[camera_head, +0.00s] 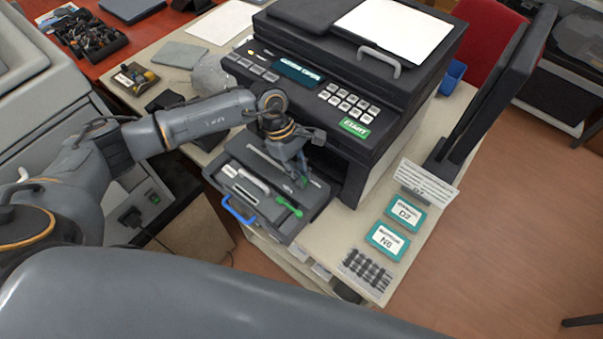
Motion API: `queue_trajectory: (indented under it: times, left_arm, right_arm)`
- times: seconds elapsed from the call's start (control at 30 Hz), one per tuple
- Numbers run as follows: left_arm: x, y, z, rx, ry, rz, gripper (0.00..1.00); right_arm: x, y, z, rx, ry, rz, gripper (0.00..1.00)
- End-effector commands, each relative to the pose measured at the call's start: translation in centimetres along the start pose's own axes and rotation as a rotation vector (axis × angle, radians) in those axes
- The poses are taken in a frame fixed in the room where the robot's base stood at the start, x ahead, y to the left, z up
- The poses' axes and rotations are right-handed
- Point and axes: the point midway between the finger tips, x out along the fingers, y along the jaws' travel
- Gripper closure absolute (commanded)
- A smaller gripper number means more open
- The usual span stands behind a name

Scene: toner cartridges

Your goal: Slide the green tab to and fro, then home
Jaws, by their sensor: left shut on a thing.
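The printer's front drawer (225,183) is pulled out and holds a dark grey unit (266,205) with a long slot (262,160) along its far side. The green tab (304,182) shows only as a small patch of green at the slot's right end, mostly hidden by my left gripper (300,178). My left gripper points down over that end and is shut on the green tab. A separate green lever (289,207) lies nearer the front of the unit, apart from the fingers. My right gripper is not in view.
The dark printer (335,95) rises just behind the drawer. A blue handle (238,211) sticks out at the drawer's front. To the right are teal-edged boxes (388,240), a printed card (428,180) and an upright dark panel (490,85).

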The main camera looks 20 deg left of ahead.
Motion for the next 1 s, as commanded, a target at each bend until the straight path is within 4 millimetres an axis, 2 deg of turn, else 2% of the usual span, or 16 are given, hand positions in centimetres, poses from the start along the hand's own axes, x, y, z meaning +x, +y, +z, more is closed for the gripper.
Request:
queue_trajectory:
  times: [0.17,0.4,0.6,0.8,1.0]
  left_arm:
    - [-0.3,0.1,-2.4,-0.002,0.002,0.004,1.0]
    - [-2.4,0.2,-8.0,-0.003,0.002,0.009,1.0]
    - [-4.4,0.2,-12.2,-0.002,0.001,0.008,1.0]
    - [-5.9,0.2,-14.9,-0.001,0.0,0.007,1.0]
    - [-6.7,0.1,-15.9,0.0,0.0,0.004,1.0]
  right_arm:
    - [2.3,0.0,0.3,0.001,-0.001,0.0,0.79]
    - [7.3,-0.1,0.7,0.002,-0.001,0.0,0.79]
    - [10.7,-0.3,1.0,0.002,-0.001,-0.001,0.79]
    - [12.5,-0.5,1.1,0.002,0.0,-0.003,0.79]
    - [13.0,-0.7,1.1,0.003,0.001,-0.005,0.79]
